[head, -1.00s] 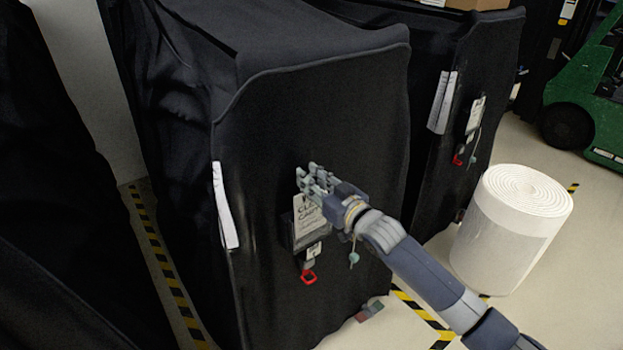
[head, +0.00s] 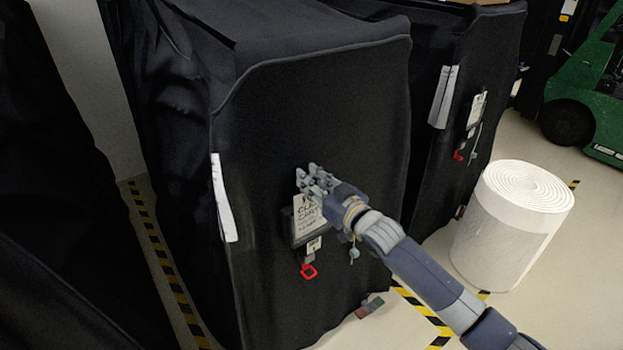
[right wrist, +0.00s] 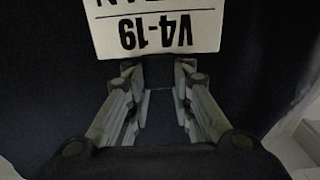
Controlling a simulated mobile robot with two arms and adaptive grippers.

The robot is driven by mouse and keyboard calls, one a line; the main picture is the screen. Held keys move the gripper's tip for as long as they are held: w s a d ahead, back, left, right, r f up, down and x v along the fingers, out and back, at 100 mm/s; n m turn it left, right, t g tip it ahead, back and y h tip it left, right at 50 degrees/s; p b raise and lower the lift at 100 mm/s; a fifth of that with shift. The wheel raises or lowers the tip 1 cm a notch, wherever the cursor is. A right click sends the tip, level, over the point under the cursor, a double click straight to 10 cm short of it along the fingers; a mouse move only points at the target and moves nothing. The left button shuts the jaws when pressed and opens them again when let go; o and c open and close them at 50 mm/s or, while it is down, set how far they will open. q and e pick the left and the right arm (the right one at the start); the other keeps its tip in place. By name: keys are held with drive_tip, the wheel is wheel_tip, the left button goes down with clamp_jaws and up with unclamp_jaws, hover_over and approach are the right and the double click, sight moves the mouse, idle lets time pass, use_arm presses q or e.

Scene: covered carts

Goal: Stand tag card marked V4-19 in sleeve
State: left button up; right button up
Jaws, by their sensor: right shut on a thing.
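The white tag card (head: 308,222) is upright at the front of the covered cart, with its lettering facing out. In the right wrist view the card (right wrist: 155,30) shows V4-19 upside down along the edge nearest my fingers. My right gripper (head: 314,180) is at the card's top edge and is shut on it; the exact grip is dark in the wrist view. The dark sleeve (head: 289,226) shows around the card's left side. I cannot tell how deep the card sits in it. My left gripper is not in view.
A red clip (head: 308,271) and a teal tag (head: 354,253) hang below. A white strip (head: 224,198) is on the cover's left edge. Another covered cart (head: 455,75) stands behind right. A white roll (head: 510,225) stands on the floor, and a green vehicle (head: 590,95) is beyond.

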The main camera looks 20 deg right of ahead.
drive_tip(key=o, duration=1)
drive_tip(key=v, duration=1.2)
